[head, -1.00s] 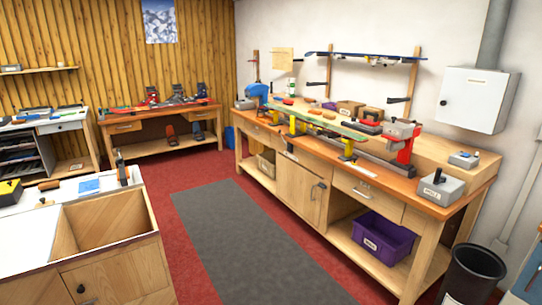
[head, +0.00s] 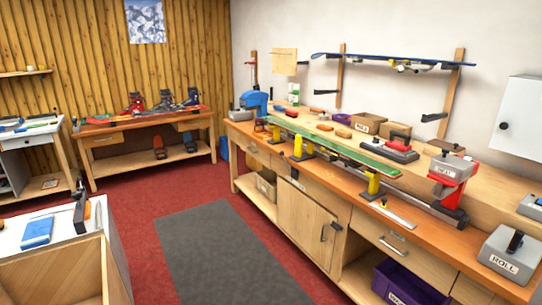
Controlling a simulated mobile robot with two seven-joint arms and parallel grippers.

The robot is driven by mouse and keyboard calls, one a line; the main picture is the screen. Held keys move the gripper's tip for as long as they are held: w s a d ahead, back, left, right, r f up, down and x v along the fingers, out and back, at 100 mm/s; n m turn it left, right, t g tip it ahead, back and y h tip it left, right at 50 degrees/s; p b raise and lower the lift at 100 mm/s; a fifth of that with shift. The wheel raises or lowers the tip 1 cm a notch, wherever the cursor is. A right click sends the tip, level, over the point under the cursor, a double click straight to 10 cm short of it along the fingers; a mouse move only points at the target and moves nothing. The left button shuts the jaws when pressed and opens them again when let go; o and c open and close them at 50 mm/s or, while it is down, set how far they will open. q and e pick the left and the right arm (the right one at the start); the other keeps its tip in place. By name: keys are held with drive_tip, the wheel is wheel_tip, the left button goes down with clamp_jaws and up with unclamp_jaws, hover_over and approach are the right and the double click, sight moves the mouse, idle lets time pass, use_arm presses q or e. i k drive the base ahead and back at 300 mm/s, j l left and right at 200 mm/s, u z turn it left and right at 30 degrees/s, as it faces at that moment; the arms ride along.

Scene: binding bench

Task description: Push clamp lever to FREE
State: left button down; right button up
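A grey and red clamp-like unit (head: 453,172) stands at the right end of the long workbench (head: 345,191). A dark lever or knob (head: 446,146) sits on its top. Its front label is too small to read surely, and I cannot tell the lever's setting. A green ski (head: 335,146) lies along the bench on yellow supports (head: 374,186), its near end left of the red unit. A grey box marked ROLL (head: 508,254) with a black lever (head: 515,241) stands at the front right. Neither of my grippers is in view.
A grey mat (head: 225,255) on the red carpet leaves clear floor before the bench. A white-topped cabinet (head: 75,243) stands at the left. A purple bin (head: 405,284) sits on the lower shelf. A white wall box (head: 519,118) hangs at the right.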

sight(281, 154)
drive_tip(key=i, duration=1.45)
drive_tip(key=i+z, duration=0.15)
drive_tip(key=i, duration=0.3)
drive_tip(key=i+j+z, duration=0.2)
drive_tip(key=i, duration=0.2)
drive_tip(key=i+j+z, duration=0.15)
drive_tip(key=i, duration=0.3)
drive_tip(key=i+j+z, duration=0.2)
drive_tip(key=i, duration=0.25)
